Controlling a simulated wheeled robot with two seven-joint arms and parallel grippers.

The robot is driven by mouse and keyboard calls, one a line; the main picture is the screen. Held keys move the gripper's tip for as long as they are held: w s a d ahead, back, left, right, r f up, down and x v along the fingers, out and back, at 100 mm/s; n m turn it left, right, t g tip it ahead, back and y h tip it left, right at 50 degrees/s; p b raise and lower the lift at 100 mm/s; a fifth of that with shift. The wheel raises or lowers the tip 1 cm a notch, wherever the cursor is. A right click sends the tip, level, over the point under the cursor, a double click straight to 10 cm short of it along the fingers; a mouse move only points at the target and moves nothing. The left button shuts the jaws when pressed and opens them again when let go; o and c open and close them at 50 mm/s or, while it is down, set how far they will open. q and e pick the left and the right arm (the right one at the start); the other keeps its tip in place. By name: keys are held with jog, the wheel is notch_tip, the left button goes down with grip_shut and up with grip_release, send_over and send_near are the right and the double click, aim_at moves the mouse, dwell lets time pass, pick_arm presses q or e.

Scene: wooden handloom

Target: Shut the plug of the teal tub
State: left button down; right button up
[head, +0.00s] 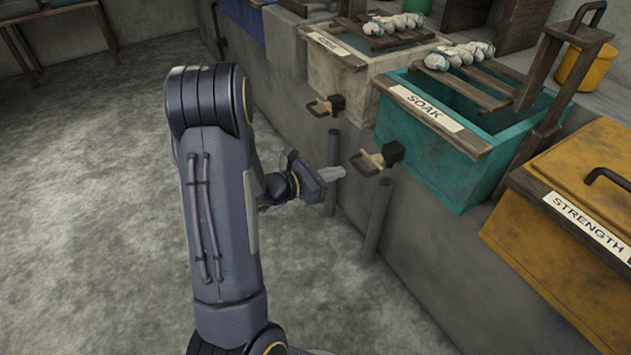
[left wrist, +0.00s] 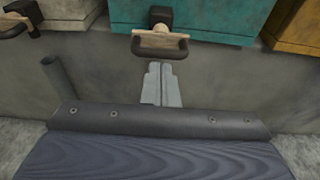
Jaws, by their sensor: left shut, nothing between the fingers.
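The teal tub (head: 442,172) stands in the row of tubs and bears a "SOAK" label. Its plug (head: 377,159) juts from the front near the bottom, with a black fitting and a pale wooden handle. The plug also shows in the left wrist view (left wrist: 160,42), at the top middle. My left gripper (head: 331,174) is shut and empty, just left of the plug handle. In the left wrist view its fingertips (left wrist: 160,72) point at the handle, just below it; I cannot tell whether they touch. My right gripper is not in view.
A cream tub (head: 345,90) with a similar plug (head: 326,106) stands to the left. A yellow "STRENGTH" bin (head: 560,235) stands to the right. Upright pipes (head: 377,220) stand below the plugs along the concrete wall. The floor (head: 80,200) at left is clear.

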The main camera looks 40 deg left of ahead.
aim_at(369, 161)
pick_arm(q)
jog(key=x, duration=0.3)
jog(key=shift+w+b, duration=0.1)
jog(key=shift+b, duration=0.25)
jog(key=shift+w+d, duration=0.15)
jog(key=shift+w, duration=0.05)
jog(key=x, duration=0.3)
jog(key=shift+w+d+r+b, duration=0.1)
jog(key=shift+w+r+b, duration=0.15)
jog(key=shift+b, duration=0.15)
jog(key=shift+r, duration=0.15)
